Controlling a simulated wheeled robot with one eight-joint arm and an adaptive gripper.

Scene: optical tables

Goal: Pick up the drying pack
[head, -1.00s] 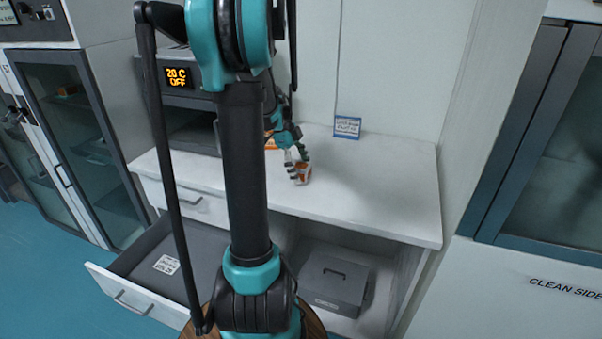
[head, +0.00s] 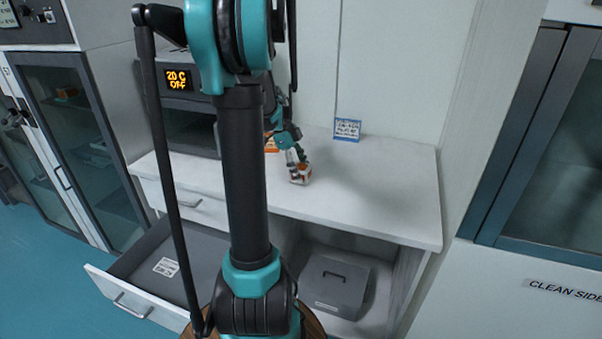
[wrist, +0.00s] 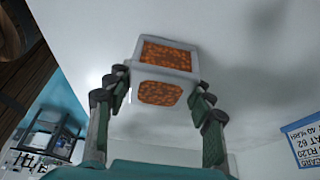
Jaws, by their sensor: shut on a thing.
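The drying pack (wrist: 163,72) is a small white-framed block with orange granular windows. In the wrist view it sits between the two fingertips of my gripper (wrist: 162,90), which touch its sides. In the head view the pack (head: 301,176) is small, at the tip of my gripper (head: 297,163), at the counter's top surface. My gripper is shut on it. I cannot tell whether the pack is still resting on the counter or slightly off it.
The white counter (head: 385,195) is clear to the right, with a small blue-framed sign (head: 347,130) at the wall. An oven with a "20 C OFF" display (head: 179,79) stands at left. A drawer (head: 165,265) is open below; a grey lidded box (head: 335,285) sits on the lower shelf.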

